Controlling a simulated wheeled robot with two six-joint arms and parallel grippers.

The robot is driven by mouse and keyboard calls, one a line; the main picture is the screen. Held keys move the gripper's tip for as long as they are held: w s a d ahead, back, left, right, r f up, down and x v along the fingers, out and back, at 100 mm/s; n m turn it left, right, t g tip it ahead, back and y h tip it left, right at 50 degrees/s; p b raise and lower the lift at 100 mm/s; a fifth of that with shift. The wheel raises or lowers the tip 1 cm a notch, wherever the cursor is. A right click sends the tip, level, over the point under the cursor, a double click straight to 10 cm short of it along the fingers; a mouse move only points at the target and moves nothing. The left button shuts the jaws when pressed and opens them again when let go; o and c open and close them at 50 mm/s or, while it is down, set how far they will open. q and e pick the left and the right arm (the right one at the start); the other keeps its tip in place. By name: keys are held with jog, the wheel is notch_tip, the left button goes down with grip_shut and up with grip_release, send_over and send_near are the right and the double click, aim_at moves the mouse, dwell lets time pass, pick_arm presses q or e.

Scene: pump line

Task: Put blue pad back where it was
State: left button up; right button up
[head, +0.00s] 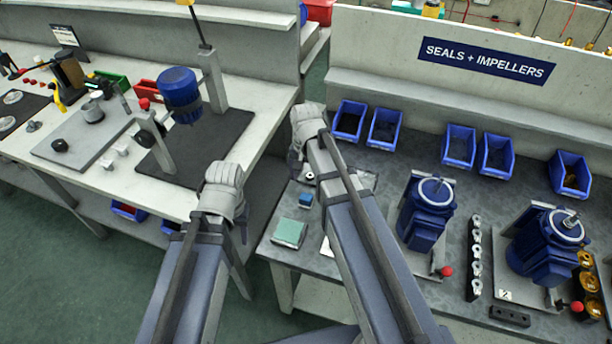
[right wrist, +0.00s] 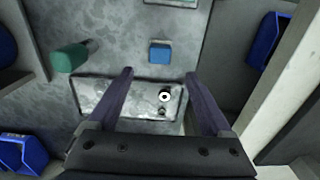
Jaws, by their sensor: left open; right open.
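The blue pad (head: 305,200) is a small block lying on the grey right-hand bench, near its left edge. In the right wrist view the blue pad (right wrist: 160,53) lies just beyond the fingertips, beside a metal plate. The metal plate (right wrist: 90,92) carries a small white ring and a small metal part. My right gripper (head: 308,122) is above the bench beyond the pad, open and empty (right wrist: 159,74). My left gripper (head: 222,182) is open over the gap between benches, left of the pad. My right forearm hides part of the plate in the head view.
A teal pad (head: 289,232) lies nearer me than the blue pad. Blue bins (head: 384,127) line the back. Blue pumps (head: 425,210) stand right of my right arm. The left bench (head: 90,175) holds tools and a stand.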

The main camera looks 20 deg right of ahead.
jog(key=s+a+r+n+h, duration=0.1)
jog(key=s+a+r+n, duration=0.1)
jog(key=s+a+n, duration=0.8)
jog(key=s, duration=0.4)
jog(key=shift+s+a+n+p, duration=0.2)
jog(key=shift+n+p, duration=0.1)
jog(key=shift+p, duration=0.1)
